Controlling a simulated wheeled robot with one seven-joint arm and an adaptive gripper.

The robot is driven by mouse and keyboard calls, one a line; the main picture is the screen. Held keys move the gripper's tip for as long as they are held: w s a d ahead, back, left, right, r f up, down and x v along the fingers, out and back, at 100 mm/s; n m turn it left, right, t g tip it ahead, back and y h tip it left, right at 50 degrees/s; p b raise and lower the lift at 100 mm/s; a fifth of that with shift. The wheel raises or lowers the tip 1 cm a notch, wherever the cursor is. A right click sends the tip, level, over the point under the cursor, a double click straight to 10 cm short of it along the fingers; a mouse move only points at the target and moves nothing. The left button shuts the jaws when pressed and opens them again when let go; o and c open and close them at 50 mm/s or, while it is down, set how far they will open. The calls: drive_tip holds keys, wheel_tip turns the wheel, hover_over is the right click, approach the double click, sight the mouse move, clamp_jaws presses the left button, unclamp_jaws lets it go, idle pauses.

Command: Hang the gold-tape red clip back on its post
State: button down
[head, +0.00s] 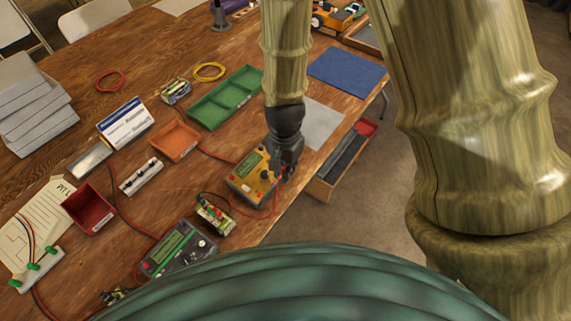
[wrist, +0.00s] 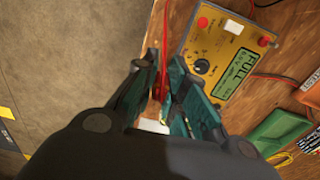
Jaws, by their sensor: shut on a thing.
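My gripper (head: 285,168) is at the right edge of the yellow charger (head: 243,184), over the table's edge. In the wrist view its dark teal fingers (wrist: 165,60) are shut around a narrow red clip (wrist: 157,92) with a red lead running up from between them. The clip is mostly hidden by the fingers, and I cannot make out its gold tape clearly. The yellow charger (wrist: 222,52) lies beside the fingers, with its screen reading FULL, a black knob and a red part on one corner. I cannot tell which part is the clip's post.
A green-screened charger (head: 178,250) and a small battery-like pack (head: 215,214) lie nearby. Orange (head: 175,141), red (head: 89,207) and green (head: 226,98) trays stand farther left and back. Loose red leads cross the wooden table.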

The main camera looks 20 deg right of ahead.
wheel_tip(320, 180, up, 4)
drive_tip(key=p, duration=0.3)
drive_tip(key=shift+f+p, duration=0.1)
drive_tip(key=shift+p, duration=0.3)
drive_tip(key=w+a+n+p, duration=0.1)
drive_tip(key=w+a+n, duration=0.1)
drive_tip(key=a+n, duration=0.2)
drive_tip(key=w+a+n+p, duration=0.2)
drive_tip(key=a+n, duration=0.3)
drive_tip(key=w+a+n+p, duration=0.1)
drive_tip(key=w+a+n, duration=0.1)
drive_tip(key=a+n, duration=0.2)
drive_tip(key=shift+w+a+f+n+p, duration=0.1)
drive_tip(key=shift+w+a+n+p, duration=0.25)
drive_tip(key=shift+a, duration=0.4)
drive_tip(key=shift+f, duration=0.25)
drive_tip(key=shift+f+b, duration=1.9)
drive_tip(key=shift+f, duration=1.45)
drive_tip(key=shift+f, duration=0.2)
drive_tip(key=c, duration=1.4)
unclamp_jaws()
